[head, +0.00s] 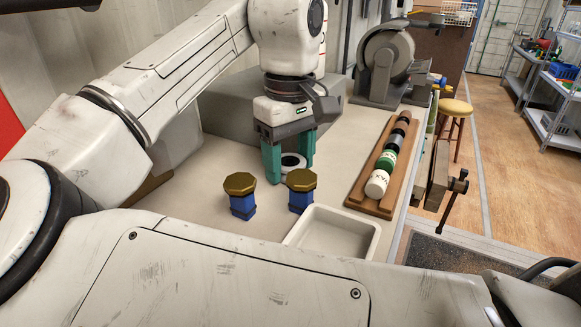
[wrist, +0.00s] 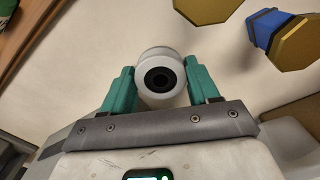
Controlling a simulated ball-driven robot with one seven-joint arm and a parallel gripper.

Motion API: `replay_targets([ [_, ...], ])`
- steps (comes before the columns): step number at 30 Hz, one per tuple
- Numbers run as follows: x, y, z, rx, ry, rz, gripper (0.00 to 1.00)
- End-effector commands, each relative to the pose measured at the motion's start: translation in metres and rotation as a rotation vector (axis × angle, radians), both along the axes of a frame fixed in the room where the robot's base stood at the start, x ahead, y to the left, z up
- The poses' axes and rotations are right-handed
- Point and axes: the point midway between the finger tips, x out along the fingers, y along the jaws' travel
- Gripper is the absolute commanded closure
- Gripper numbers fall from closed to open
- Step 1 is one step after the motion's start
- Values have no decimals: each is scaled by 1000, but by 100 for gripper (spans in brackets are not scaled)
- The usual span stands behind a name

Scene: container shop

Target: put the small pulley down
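The small pulley (head: 291,162) is a white ring with a dark hole. In the head view it sits between the teal fingers of my gripper (head: 289,168), low over the bench just behind two blue, gold-topped pieces. In the wrist view the pulley (wrist: 162,60) fills the space between the two fingertips (wrist: 161,82), with a finger against each side. My gripper is shut on it. I cannot tell whether the pulley's underside touches the bench.
Two blue pieces with gold octagonal tops (head: 241,185) (head: 301,180) stand in front of my gripper. A pale empty tray (head: 372,246) lies nearer. A wooden rack (head: 357,195) with several cylinders is to the right. A grey grinder (head: 385,65) stands behind.

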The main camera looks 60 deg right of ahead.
Motion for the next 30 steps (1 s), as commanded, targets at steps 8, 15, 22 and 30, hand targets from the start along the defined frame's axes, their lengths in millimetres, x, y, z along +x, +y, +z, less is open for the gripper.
replay_targets([
  [8, 0, 0, 0, 1, 0, 0, 68],
  [15, 0, 0, -1, 1, 1, 0, 81],
  [22, 0, 0, 0, 1, 1, 0, 81],
  [30, 0, -1, 21, 0, -2, 0, 81],
])
